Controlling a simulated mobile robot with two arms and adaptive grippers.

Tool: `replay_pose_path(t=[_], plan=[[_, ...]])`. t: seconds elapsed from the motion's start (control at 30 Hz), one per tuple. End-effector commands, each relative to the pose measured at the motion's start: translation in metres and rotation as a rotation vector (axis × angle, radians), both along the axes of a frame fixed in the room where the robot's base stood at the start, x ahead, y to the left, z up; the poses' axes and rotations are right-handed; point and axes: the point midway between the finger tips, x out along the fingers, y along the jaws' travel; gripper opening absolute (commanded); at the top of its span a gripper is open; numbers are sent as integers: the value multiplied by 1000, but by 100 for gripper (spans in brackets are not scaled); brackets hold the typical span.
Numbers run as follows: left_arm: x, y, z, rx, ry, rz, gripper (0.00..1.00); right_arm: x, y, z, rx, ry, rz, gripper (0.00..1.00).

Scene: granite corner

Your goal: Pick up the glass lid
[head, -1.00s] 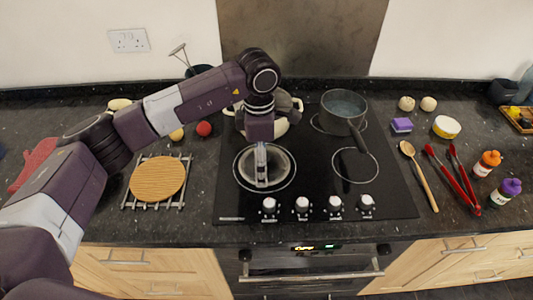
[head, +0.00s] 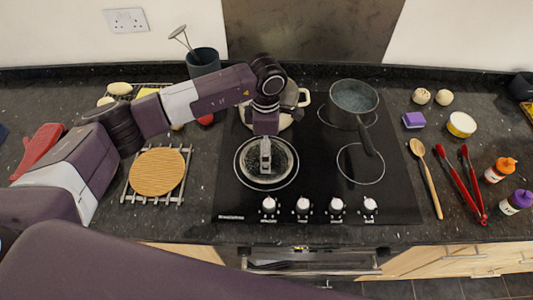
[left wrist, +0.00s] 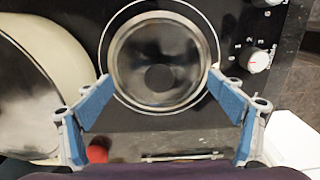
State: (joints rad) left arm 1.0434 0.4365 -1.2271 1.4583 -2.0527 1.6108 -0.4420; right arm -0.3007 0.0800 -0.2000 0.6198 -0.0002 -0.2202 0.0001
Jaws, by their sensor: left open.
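The glass lid (head: 283,167) lies flat on the front-left ring of the black hob. In the left wrist view the lid (left wrist: 150,50) is round and clear with a metal rim and a dark round knob (left wrist: 160,78) at its middle. My left gripper (head: 265,165) points down above the lid and hides part of it in the head view. In the left wrist view its blue fingers (left wrist: 159,83) are wide apart, one each side of the knob, with nothing between them. The height left above the knob is hard to tell. My right gripper is not in view.
A cream pot (head: 300,97) stands behind the lid, partly hidden by my arm. A grey saucepan (head: 354,97) sits back right. A round wooden board (head: 157,172) lies on a rack to the left. Knobs (head: 302,206) line the hob's front. The front-right ring is mostly clear.

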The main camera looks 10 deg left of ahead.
Motion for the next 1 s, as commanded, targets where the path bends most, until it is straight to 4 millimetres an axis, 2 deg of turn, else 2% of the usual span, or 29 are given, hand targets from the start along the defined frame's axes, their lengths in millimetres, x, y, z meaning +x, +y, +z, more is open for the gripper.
replay_pose_path(t=[0.03,0.17,0.4,1.0], plan=[[-1,-1,-5,-1,4,1,87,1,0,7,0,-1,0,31],[0,-1,-18,0,1,1,87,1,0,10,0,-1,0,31],[1,0,-21,0,-1,0,87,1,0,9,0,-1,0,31],[0,0,-22,1,1,0,21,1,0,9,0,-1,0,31]])
